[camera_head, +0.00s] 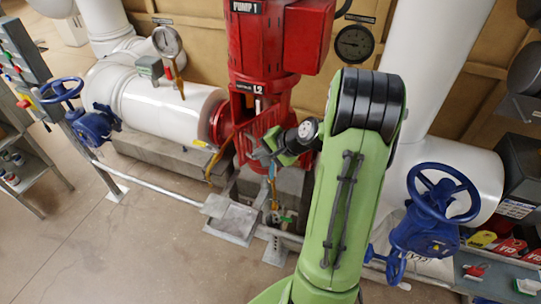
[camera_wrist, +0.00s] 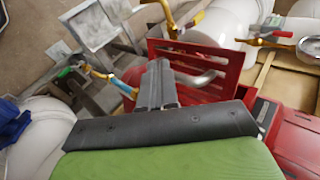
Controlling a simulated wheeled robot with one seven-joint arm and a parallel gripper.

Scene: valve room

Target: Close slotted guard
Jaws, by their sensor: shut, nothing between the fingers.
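In the head view the red guard (camera_head: 263,124) is at the lower part of the red pump (camera_head: 266,45), partly hidden by my arm. It appears to stand at an angle to the pump body; how far open it is, I cannot tell. My gripper (camera_head: 262,151) is in front of the pump, just below the guard. In the wrist view my gripper's fingers (camera_wrist: 158,66) are together and empty, overlapping the guard's left side beside the handle. Contact is unclear.
A blue handwheel valve (camera_head: 443,195) stands at the right, another (camera_head: 62,91) at the left. A white pipe (camera_head: 160,102) joins the pump from the left. A low rail (camera_head: 150,184) and a grey plate (camera_head: 231,216) are before the pump. The floor at front left is clear.

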